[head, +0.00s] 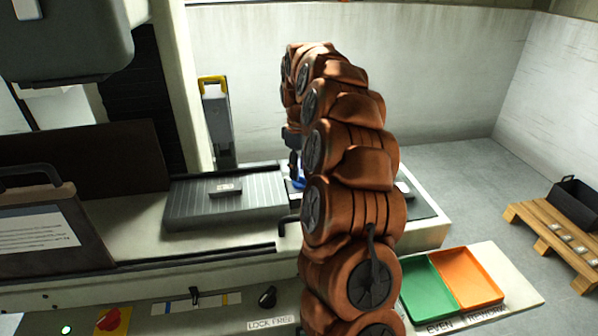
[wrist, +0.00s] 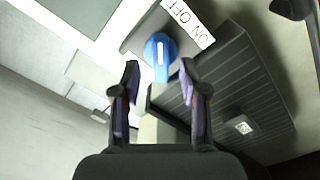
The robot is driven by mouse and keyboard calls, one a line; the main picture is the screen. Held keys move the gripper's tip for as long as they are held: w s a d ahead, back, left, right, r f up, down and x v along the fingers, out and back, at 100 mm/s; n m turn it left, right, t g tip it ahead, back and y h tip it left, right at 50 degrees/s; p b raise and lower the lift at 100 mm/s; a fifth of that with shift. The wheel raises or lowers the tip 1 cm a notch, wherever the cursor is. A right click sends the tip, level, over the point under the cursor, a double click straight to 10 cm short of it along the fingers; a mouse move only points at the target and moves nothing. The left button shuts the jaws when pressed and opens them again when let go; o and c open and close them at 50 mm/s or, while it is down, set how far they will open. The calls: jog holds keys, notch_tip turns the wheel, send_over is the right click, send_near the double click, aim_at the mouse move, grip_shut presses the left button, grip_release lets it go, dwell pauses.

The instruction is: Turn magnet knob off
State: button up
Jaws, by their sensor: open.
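The blue magnet knob (wrist: 160,55) shows in the wrist view, on the end face of the grey ribbed magnetic chuck (wrist: 232,85). Its white line stands nearly upright in that view. A white label (wrist: 188,22) reading ON and OFF sits above right of it; I cannot tell which word the line points to. My gripper (wrist: 159,76) is open, its fingertips just short of the knob and either side of it, with no clear contact. In the head view the chuck (head: 240,207) lies on the machine bed, and my arm hides most of the gripper and knob.
A small block (head: 225,189) rests on the chuck. A control panel with a red switch (head: 109,319) and a black knob (head: 267,297) runs along the front. Green (head: 428,287) and orange (head: 467,278) trays lie at right. A pallet (head: 552,238) stands on the floor.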

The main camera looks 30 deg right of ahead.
notch_tip(320, 180, up, 10)
jog(key=shift+r, duration=0.25)
dwell(0.5)
jog(key=shift+a, duration=0.1)
dwell(0.4)
jog(key=s+a, duration=1.5)
jog(key=a, duration=0.3)
jog(key=s+a+f+m, duration=0.1)
jog(key=s+a+f, duration=0.1)
jog(key=s, duration=0.5)
jog(key=s+a+f+m+g+p, duration=0.1)
jog(key=s+a+f+m, duration=0.1)
jog(key=s+f, duration=0.3)
jog(key=s+a+f+m, duration=0.1)
jog(key=s+a+f, duration=0.1)
jog(key=s, duration=0.9)
jog(key=shift+f+m+g, duration=0.3)
jog(key=shift+f+g, duration=0.1)
jog(key=shift+f, duration=0.35)
